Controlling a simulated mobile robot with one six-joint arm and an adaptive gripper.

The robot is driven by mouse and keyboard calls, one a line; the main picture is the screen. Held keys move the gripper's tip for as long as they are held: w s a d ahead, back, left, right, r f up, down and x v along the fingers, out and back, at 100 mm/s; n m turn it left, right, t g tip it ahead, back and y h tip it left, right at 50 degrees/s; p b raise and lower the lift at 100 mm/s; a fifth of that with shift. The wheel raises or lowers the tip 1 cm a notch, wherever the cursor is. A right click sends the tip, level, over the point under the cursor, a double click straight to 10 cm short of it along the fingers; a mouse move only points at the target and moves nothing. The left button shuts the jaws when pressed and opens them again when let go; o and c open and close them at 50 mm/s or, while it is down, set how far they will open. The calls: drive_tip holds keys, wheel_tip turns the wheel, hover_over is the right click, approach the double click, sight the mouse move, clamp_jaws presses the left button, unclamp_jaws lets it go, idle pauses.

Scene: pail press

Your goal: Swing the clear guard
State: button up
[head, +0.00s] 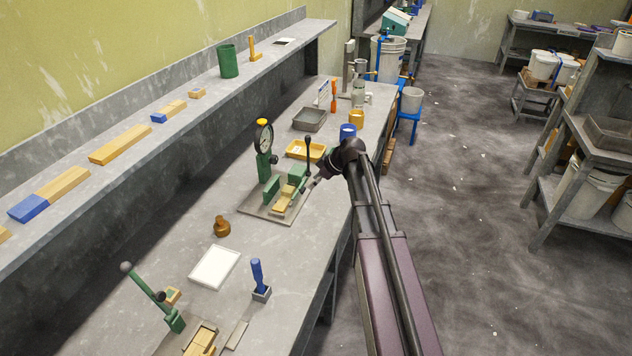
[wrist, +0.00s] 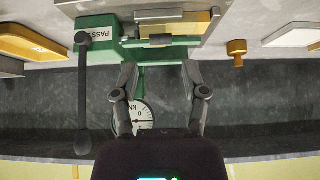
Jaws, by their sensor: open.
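A green press (head: 271,187) stands on a grey base plate on the bench, with a round dial gauge (head: 263,135) on its column and a dark upright lever (head: 307,155). In the wrist view, which looks inverted, the lever (wrist: 82,95) is at left beside a green block marked "PASS" (wrist: 97,50), and the dial (wrist: 140,117) is partly hidden. A yellowish block (wrist: 175,22) lies in the press. I cannot make out the clear guard for sure in either view. My gripper (head: 314,183) is at the press's right side; its two fingers (wrist: 160,77) are apart with nothing gripped between them.
A yellow tray (head: 305,150), a grey tray (head: 310,119) and a blue cup (head: 348,131) stand behind the press. A brown knob-shaped piece (head: 221,226), a white tray (head: 215,268) and a blue-handled stamp (head: 260,280) are nearer. A raised shelf (head: 140,170) runs along the left.

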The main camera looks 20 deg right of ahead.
sight(304, 189)
drive_tip(key=shift+b+x, duration=2.2)
drive_tip(key=shift+x, duration=0.9)
drive_tip(key=shift+r, duration=0.15)
drive_tip(key=c, duration=0.7)
